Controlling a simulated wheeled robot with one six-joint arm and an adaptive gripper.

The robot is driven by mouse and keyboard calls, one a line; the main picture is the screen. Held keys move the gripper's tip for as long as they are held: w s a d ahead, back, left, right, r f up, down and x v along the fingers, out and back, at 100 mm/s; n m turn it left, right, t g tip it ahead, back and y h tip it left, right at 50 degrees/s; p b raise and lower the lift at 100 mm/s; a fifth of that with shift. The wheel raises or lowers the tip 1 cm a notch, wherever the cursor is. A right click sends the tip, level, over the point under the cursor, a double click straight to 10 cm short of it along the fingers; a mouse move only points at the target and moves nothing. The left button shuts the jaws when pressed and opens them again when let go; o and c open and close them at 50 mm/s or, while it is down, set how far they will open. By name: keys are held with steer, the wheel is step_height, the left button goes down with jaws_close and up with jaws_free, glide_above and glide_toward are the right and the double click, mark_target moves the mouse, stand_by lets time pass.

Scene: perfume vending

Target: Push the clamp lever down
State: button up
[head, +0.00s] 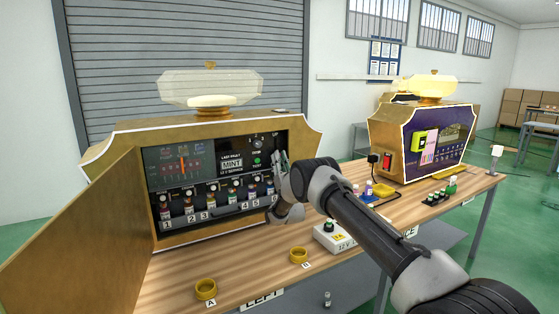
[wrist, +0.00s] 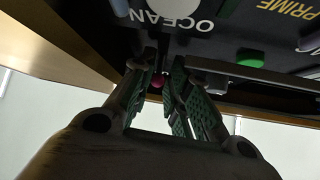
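My gripper (head: 281,158) is at the right end of the gold machine's dark front panel, beside the "UP" marking, in the head view. In the wrist view, its fingers (wrist: 162,72) come close together with a narrow gap between them. A small magenta knob (wrist: 157,82) shows in this gap; it may be the clamp lever's end. I cannot tell whether the fingers touch it. The rest of the lever is not clear in either view, and my gripper covers that part of the panel in the head view.
The gold machine (head: 115,147) has its door (head: 80,235) swung open at left. Numbered bottles stand in its lower bay. Yellow rings (head: 206,289) and a white box (head: 333,240) sit on the wooden table. A second machine (head: 399,157) stands at right.

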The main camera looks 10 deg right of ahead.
steer(key=shift+o, duration=0.4)
steer(key=v, duration=0.7)
steer(key=shift+s+f, duration=0.15)
steer(key=shift+f, duration=0.05)
